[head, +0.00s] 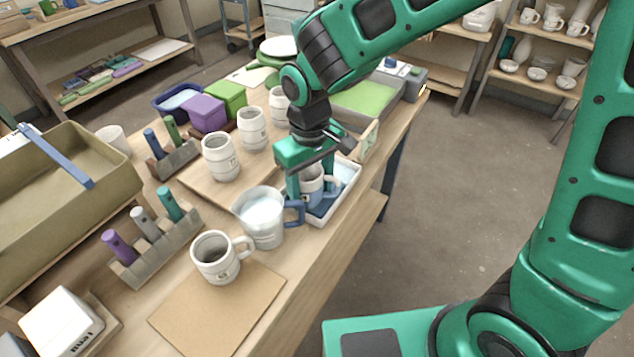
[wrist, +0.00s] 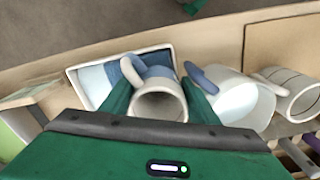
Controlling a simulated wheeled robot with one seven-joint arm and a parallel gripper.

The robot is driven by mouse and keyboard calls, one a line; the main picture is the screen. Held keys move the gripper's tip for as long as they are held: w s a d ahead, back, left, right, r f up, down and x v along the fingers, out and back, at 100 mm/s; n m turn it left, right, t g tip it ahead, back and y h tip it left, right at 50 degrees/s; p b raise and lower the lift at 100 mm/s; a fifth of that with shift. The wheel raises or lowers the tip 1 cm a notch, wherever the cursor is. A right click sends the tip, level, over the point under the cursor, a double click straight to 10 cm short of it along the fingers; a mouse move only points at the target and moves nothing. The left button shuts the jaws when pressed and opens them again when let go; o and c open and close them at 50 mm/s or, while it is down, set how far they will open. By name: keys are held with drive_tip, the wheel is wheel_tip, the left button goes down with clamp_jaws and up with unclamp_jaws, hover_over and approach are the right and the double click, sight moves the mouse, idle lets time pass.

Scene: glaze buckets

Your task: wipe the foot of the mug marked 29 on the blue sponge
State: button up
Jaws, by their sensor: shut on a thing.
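The blue sponge (wrist: 96,82) lies in a white tray (wrist: 79,92) at the bench's right edge; the tray also shows in the head view (head: 352,180). The held mug is over the tray. Its foot is hidden, so I cannot tell whether it touches the sponge.
A bucket with a blue handle (head: 262,222) and pale contents stands close left of the tray. A white mug (head: 215,258) stands in front, by a bare brown board (head: 220,310). Several white mugs (head: 221,158) stand on a board behind. A rack (head: 158,245) holds coloured sticks.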

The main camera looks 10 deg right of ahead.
drive_tip(key=shift+w+d, duration=1.1)
drive_tip(key=shift+w, duration=0.25)
drive_tip(key=shift+w+d, duration=1.1)
drive_tip(key=shift+w, duration=0.25)
drive_tip(key=shift+s+a+r, duration=0.1)
drive_tip(key=shift+s+a, duration=1.05)
drive_tip(key=shift+s, duration=0.25)
drive_tip(key=shift+s+a, duration=1.1)
drive_tip(key=shift+s, duration=0.3)
wheel_tip(320, 180, up, 7)
drive_tip(key=shift+r, duration=0.1)
